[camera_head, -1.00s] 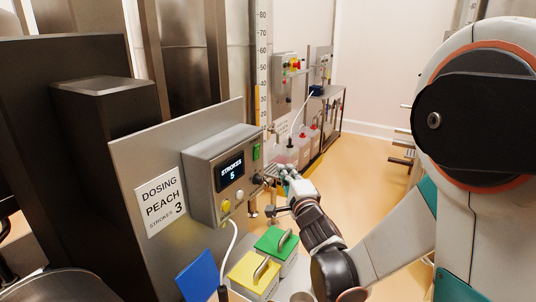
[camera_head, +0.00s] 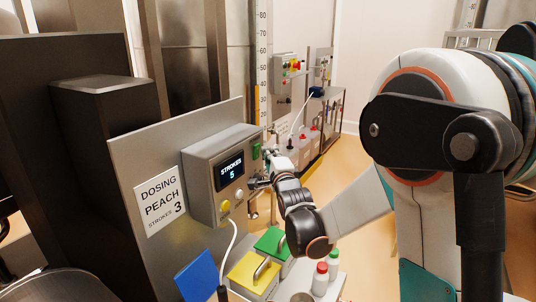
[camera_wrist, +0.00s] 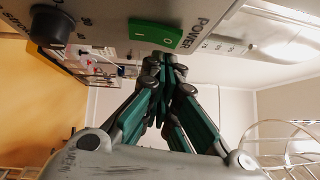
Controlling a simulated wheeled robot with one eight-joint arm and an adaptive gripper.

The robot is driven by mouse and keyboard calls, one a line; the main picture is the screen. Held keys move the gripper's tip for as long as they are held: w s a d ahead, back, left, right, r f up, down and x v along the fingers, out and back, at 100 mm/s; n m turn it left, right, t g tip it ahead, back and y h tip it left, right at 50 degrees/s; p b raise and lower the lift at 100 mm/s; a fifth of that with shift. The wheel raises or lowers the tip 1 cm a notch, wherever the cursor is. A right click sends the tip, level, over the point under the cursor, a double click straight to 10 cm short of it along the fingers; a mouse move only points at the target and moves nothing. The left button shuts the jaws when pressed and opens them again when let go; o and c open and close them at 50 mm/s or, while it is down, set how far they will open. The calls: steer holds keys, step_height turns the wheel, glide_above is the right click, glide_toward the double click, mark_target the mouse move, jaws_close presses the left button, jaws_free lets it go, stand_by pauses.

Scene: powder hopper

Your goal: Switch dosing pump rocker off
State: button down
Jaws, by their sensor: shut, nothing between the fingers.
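The dosing pump control box (camera_head: 222,175) is a grey box on an upright panel, with a display reading "STROKES 5". Its green power rocker (camera_head: 256,151) sits on the upper right of its face. In the wrist view the rocker (camera_wrist: 155,34) is marked I and O beside the word POWER. My gripper (camera_wrist: 163,62) is shut and empty, its fingertips just beneath the rocker in the picture, close to its O end. I cannot tell whether they touch. In the head view my gripper (camera_head: 267,157) is at the box's right edge, its fingertips small and partly hidden.
A black knob (camera_wrist: 50,25) sticks out from the box face. A yellow button (camera_head: 225,207) is low on the box with a white cable below. Yellow (camera_head: 250,275) and green (camera_head: 272,243) lidded bins and small bottles (camera_head: 321,279) stand below. A sign (camera_head: 160,201) reads "DOSING PEACH STROKES 3".

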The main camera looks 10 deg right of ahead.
steer(key=shift+w+a, duration=0.3)
steer(key=shift+w+r, duration=0.1)
stand_by(0.3)
steer(key=shift+w+a+r, duration=0.1)
steer(key=shift+w+a, duration=0.05)
steer(key=shift+a, duration=0.05)
